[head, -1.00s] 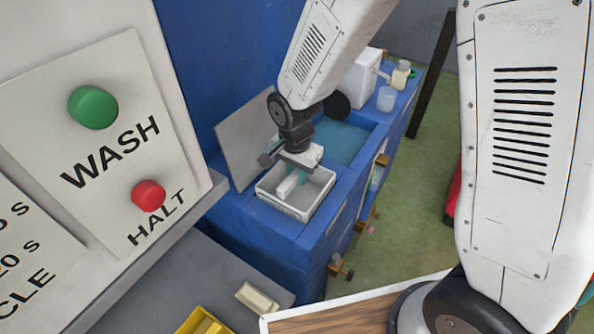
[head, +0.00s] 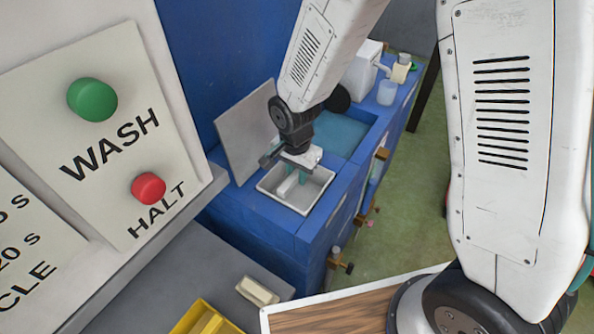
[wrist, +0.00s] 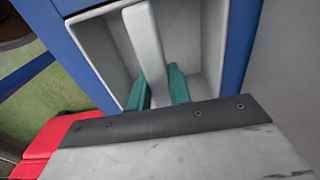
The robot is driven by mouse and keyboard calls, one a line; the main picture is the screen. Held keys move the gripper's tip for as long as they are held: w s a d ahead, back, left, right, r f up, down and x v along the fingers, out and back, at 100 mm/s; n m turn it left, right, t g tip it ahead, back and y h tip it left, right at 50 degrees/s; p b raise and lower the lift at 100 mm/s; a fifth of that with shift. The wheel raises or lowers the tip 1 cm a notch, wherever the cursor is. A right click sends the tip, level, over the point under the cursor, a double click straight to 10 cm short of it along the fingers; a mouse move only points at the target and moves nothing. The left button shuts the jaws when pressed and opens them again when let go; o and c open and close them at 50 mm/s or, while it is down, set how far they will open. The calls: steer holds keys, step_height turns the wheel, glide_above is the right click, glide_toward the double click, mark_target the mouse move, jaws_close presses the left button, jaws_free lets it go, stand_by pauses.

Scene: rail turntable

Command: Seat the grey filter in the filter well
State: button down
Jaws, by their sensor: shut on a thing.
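The filter well (head: 318,203) is a pale, square-rimmed box set in the blue counter. My gripper (head: 292,181) points down into its opening. The grey filter shows in the head view (head: 284,188) as a small pale piece at the fingers. In the wrist view the filter (wrist: 146,45) is a light grey slab between the two teal fingertips (wrist: 158,88), which are shut on it. It lies within the outline of the well's walls (wrist: 96,42). Its lower end and the well floor under it are partly hidden, so I cannot tell whether it touches bottom.
A grey panel (head: 245,140) leans upright beside the well. A blue basin (head: 340,135) lies behind it. A yellow tray (head: 205,318) and a cream block (head: 257,290) are in front.

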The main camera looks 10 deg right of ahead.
mark_target(297, 196)
steer(key=shift+f, duration=2.65)
steer(key=c, duration=1.2)
jaws_free()
step_height(297, 196, up, 8)
steer(key=shift+s+a+f, duration=0.1)
steer(key=shift+s, duration=0.05)
